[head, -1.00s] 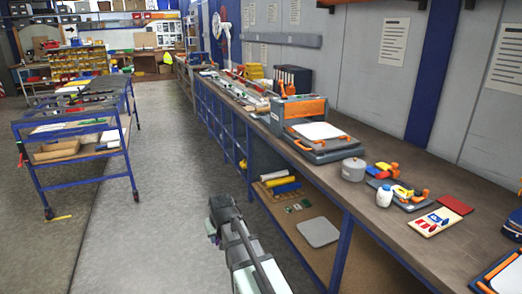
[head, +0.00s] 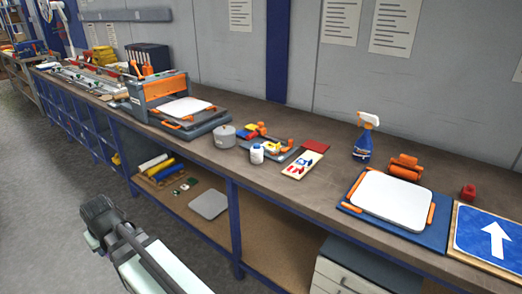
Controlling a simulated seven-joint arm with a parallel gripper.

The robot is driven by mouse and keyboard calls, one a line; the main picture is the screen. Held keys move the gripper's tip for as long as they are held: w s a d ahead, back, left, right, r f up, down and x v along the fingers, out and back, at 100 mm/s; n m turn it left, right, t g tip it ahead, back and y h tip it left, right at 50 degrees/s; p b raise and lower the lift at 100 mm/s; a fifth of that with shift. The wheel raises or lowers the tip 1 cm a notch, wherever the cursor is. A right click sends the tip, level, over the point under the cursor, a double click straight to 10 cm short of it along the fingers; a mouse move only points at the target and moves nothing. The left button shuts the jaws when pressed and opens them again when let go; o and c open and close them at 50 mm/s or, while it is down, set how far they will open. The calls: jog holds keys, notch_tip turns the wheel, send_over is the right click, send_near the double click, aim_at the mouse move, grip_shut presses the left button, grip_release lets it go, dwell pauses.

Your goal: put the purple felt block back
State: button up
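I cannot make out a purple felt block in the head view. Part of my arm reaches up from the bottom left, and its dark end stands over the floor in front of the bench (head: 330,175). I cannot make out gripper fingers there, or whether anything is held. A blue sign panel with a white arrow (head: 470,232) lies at the right end of the bench. A small red block (head: 468,193) sits behind it.
A white plate (head: 390,200) with orange clamps lies on a blue board. Behind it are an orange tool (head: 405,168) and a spray bottle (head: 363,148). A grey pot (head: 224,137), a white jar (head: 257,154) and an orange-grey machine (head: 160,92) stand farther left. Bare benchtop shows between them.

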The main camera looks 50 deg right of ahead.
jog(key=d+r+m+h, duration=0.1)
jog(key=d+m, duration=0.2)
jog(key=d, duration=1.2)
notch_tip(320, 180, up, 11)
jog(key=m+g+h, duration=0.3)
jog(key=m+g, duration=0.3)
jog(key=m, duration=1.3)
send_over(243, 152)
jog(key=a, duration=0.1)
jog(key=shift+m, duration=0.3)
jog(key=shift+w+a+f, duration=0.1)
jog(key=shift+w+f, duration=0.1)
jog(key=shift+f, duration=2.3)
jog(key=shift+w+a+f, duration=0.1)
jog(key=shift+w+f, duration=0.05)
jog(key=shift+f, duration=2.35)
jog(key=shift+f, duration=0.15)
jog(key=o, duration=0.9)
jog(key=shift+o, duration=0.2)
